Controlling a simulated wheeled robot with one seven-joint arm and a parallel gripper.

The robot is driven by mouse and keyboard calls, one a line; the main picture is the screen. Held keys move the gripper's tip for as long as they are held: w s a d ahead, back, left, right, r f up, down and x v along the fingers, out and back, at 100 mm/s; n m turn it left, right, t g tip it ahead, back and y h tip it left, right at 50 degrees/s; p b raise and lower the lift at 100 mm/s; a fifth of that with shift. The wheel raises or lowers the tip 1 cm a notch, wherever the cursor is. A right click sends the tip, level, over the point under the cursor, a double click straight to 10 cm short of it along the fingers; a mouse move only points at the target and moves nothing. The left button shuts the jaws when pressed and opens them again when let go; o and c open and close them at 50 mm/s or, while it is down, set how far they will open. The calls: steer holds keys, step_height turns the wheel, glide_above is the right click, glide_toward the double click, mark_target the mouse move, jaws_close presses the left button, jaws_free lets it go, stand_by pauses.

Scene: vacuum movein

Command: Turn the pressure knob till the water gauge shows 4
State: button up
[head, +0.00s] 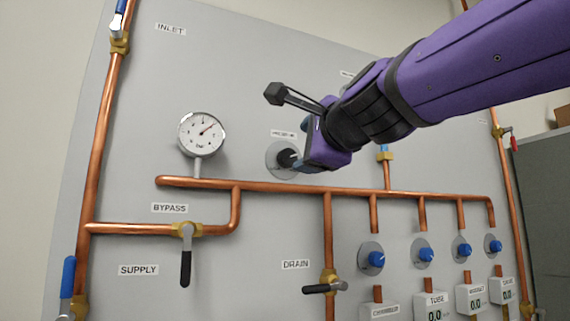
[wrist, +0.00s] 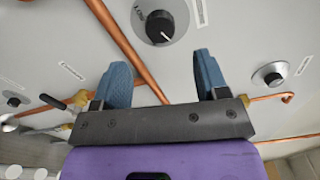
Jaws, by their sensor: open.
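The pressure knob (head: 287,158) is black on a round grey plate on the panel, under a small label. It also shows in the wrist view (wrist: 159,27), with a white pointer line, ahead of my fingertips. The round white water gauge (head: 201,132) is left of the knob; its needle points up and right, and its numbers are too small to read surely. My gripper (head: 302,146) is close to the knob and partly overlaps it in the head view. In the wrist view my gripper (wrist: 160,65) has its two blue fingers wide apart, with nothing between them.
Copper pipe (head: 275,189) runs across the panel below the knob. The bypass lever (head: 186,265) and drain lever (head: 322,288) are lower down. Several blue knobs (head: 376,259) line the lower right. A grey cabinet (head: 548,210) stands at the far right.

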steer(key=v, duration=0.3)
steer(key=shift+s, duration=0.15)
steer(key=shift+d, duration=0.1)
stand_by(0.4)
steer(key=s+d+f+n+g+h, duration=0.2)
steer(key=s+d+f+n+g, duration=0.2)
steer(key=d+f, duration=0.3)
steer(key=s+d+f+n+g+h, duration=0.1)
steer(key=s+d+f+n+g, duration=0.3)
steer(key=f, duration=1.3)
steer(key=s+d+f+n+g+h, duration=0.2)
steer(key=s+d+f+n+g, duration=0.2)
steer(key=d+f+n, duration=0.4)
step_height(320, 180, down, 4)
steer(key=shift+s+d+f+n+h, duration=0.15)
steer(key=shift+s+d+n+h, duration=0.15)
steer(key=shift+s+d, duration=0.65)
steer(key=shift+w, duration=0.15)
